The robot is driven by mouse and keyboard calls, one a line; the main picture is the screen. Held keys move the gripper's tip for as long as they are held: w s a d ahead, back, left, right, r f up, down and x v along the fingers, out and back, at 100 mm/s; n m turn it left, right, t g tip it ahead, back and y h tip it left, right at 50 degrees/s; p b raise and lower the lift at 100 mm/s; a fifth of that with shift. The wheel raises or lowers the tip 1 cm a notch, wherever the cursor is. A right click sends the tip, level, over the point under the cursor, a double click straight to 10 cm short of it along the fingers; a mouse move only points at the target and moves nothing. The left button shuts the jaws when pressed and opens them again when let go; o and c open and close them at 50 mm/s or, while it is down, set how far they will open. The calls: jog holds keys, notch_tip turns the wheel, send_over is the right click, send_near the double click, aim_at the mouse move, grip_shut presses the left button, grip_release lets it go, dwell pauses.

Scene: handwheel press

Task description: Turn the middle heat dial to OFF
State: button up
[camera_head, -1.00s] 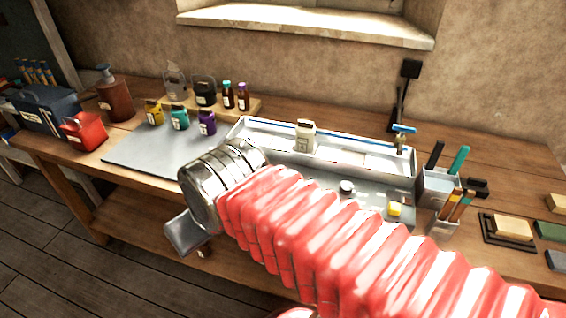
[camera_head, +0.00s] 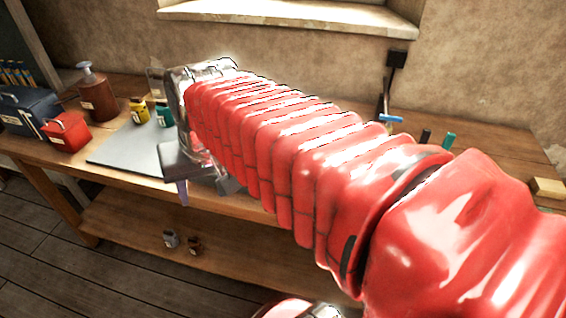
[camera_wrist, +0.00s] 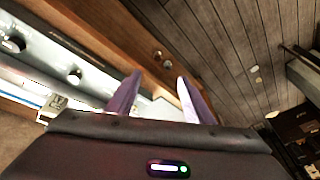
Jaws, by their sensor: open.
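My gripper (camera_head: 206,192) is open and empty in the head view, fingers pointing down near the bench's front edge. In the wrist view the two purplish fingers of my gripper (camera_wrist: 159,76) stand apart with nothing between them. Round pale knob-like parts, one near the corner (camera_wrist: 13,42) and one closer to my fingers (camera_wrist: 73,76), sit on a grey panel at the left of the wrist view. I cannot tell which is the middle heat dial or read its setting. My arm hides the middle of the bench in the head view.
A yellow jar (camera_head: 138,110) and a teal jar (camera_head: 163,115) stand behind the mat. Small jars (camera_head: 170,238) sit on the lower shelf.

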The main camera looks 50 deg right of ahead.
jog(key=w+d+m+g+y, duration=0.1)
jog(key=w+d+m, duration=0.2)
jog(key=d+m, duration=0.35)
jog(key=w+d+m+g+y, duration=0.1)
jog(key=w+d+m, duration=0.2)
jog(key=d, duration=0.7)
jog(key=s+d+f+m+y, duration=0.1)
jog(key=d+m, duration=0.2)
jog(key=d, duration=0.5)
jog(key=s+d+f+m+y, duration=0.1)
jog(key=d+m, duration=0.3)
jog(key=d, duration=0.5)
jog(key=shift+s+f+y, duration=0.3)
jog(key=shift+s+f, duration=0.05)
jog(key=shift+f, duration=0.25)
jog(key=x, duration=1.3)
jog(key=shift+s+a+f, duration=0.1)
jog(key=shift+s+f, duration=0.1)
jog(key=shift+f, duration=0.25)
jog(key=shift+c, duration=0.6)
